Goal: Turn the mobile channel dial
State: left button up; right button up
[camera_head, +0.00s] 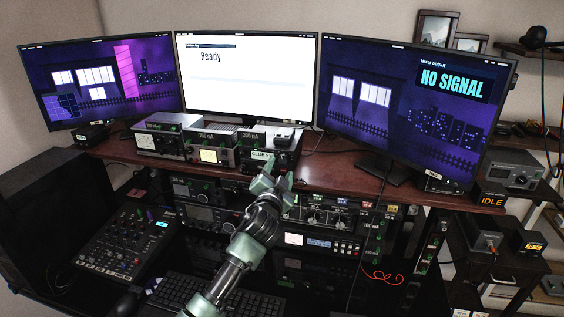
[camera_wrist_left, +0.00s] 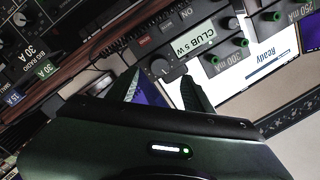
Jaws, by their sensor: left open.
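The radio with the "CLUB 5 W" label (camera_head: 262,154) sits at the front of the desk shelf, below the middle monitor. In the left wrist view its label (camera_wrist_left: 196,40) is tilted, and a round black dial (camera_wrist_left: 162,68) with a light mark shows beside it. My left gripper (camera_head: 267,180) is just in front of and below this radio. In the wrist view my left gripper (camera_wrist_left: 159,78) is open, with the dial in the picture between its fingertips. I cannot tell whether the fingers touch it. The dial is not clear in the head view. My right gripper is not seen.
Other metered units (camera_head: 211,150) with green knobs stand left of the radio. A lower rack (camera_head: 320,215) with more knobs is under the shelf. A mixer (camera_head: 125,240) and a keyboard (camera_head: 220,295) lie below. Three monitors stand behind. The shelf is clearer to the right.

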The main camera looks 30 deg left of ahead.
aim_at(283, 161)
pick_arm(q)
jog(key=shift+p+x, duration=0.35)
jog(key=shift+x, duration=1.95)
grip_shut()
jog(key=shift+f, duration=0.1)
jog(key=n+b, duration=0.1)
jog(key=n, duration=0.1)
jog(key=shift+n, duration=1.8)
jog(key=shift+g+h, duration=0.3)
